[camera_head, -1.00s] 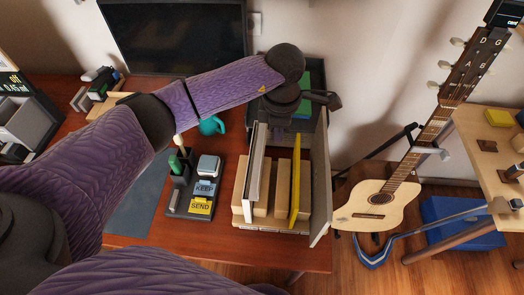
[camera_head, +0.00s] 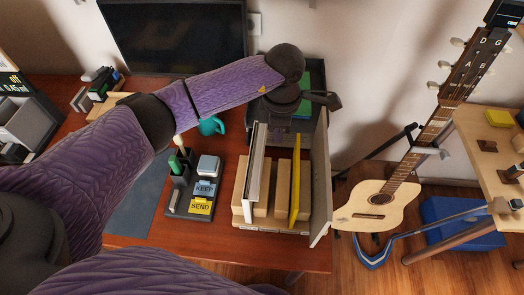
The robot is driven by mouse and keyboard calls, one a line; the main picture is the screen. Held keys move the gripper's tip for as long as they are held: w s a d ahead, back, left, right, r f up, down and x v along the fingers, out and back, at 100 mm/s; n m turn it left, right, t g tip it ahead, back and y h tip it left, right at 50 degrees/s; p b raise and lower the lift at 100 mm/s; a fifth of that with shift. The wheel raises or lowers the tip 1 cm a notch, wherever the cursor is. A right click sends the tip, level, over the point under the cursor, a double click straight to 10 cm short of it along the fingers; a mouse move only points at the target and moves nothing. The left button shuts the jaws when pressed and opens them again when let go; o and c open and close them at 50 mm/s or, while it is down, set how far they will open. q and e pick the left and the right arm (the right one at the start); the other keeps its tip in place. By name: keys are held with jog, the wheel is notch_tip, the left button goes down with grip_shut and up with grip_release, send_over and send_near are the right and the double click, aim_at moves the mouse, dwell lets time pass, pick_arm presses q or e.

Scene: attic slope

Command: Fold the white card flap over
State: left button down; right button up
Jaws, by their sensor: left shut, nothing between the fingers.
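A cardboard box (camera_head: 243,219) stands near the right end of the desk, with thin upright boards in it. A pale panel (camera_head: 320,185), which looks like the white card flap, stands upright along the box's right side. A white board (camera_head: 256,165) stands at the left inside, and a yellow board (camera_head: 296,190) stands between them. My left gripper (camera_head: 332,100) is shut and empty, just above the far top end of the pale panel. I cannot tell if it touches the panel. My right gripper is not in view.
A dark tray (camera_head: 317,75) with a green item is behind my left gripper. A holder with KEEP and SEND cards (camera_head: 200,206) stands left of the box, with a teal mug (camera_head: 211,126) behind. A guitar (camera_head: 381,200) leans to the right, beyond the wooden desk's (camera_head: 270,252) edge.

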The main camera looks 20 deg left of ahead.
aim_at(259, 152)
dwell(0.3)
pick_arm(q)
notch_tip(259, 152, down, 6)
jog(key=b, duration=0.5)
jog(key=shift+f, duration=0.2)
